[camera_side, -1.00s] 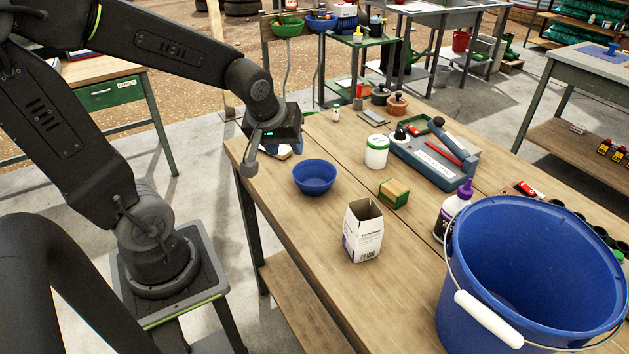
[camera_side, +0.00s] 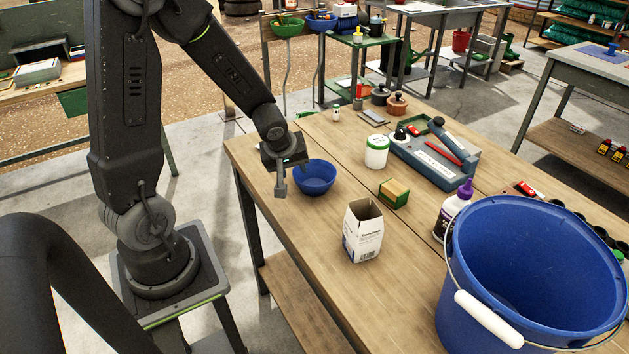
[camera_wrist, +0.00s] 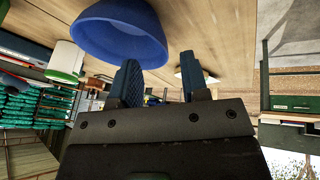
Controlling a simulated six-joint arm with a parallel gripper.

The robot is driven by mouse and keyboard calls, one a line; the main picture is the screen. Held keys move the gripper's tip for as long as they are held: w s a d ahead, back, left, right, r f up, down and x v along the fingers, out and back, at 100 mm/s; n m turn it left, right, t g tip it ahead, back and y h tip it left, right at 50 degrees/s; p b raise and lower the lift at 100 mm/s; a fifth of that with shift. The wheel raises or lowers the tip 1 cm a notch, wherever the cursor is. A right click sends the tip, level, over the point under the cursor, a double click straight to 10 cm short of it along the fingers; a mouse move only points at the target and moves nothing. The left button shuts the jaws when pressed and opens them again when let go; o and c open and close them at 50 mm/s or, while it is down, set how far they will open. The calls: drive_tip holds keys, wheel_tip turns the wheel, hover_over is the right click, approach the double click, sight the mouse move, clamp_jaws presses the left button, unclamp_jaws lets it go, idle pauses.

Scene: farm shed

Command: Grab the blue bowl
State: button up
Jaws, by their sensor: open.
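The blue bowl (camera_side: 316,178) sits upright on the wooden workbench (camera_side: 262,160), near its left edge. In the wrist view the bowl (camera_wrist: 118,32) appears at the top, just beyond the fingertips and left of centre. My gripper (camera_side: 283,185) is at the bowl's left side in the side view, low over the bench. Its two fingers stand apart in the wrist view (camera_wrist: 160,80), with nothing between them. Whether a finger touches the bowl, I cannot tell.
A white carton (camera_side: 363,230) stands in front of the bowl, and a green-and-yellow sponge block (camera_side: 394,192) lies to its right. A white tub with a green lid (camera_side: 377,152) stands behind right. A large blue bucket (camera_side: 450,305) fills the right foreground.

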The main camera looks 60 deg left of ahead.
sight(296, 177)
drive_tip(key=shift+x, duration=2.65)
drive_tip(key=shift+s, duration=0.15)
clamp_jaws()
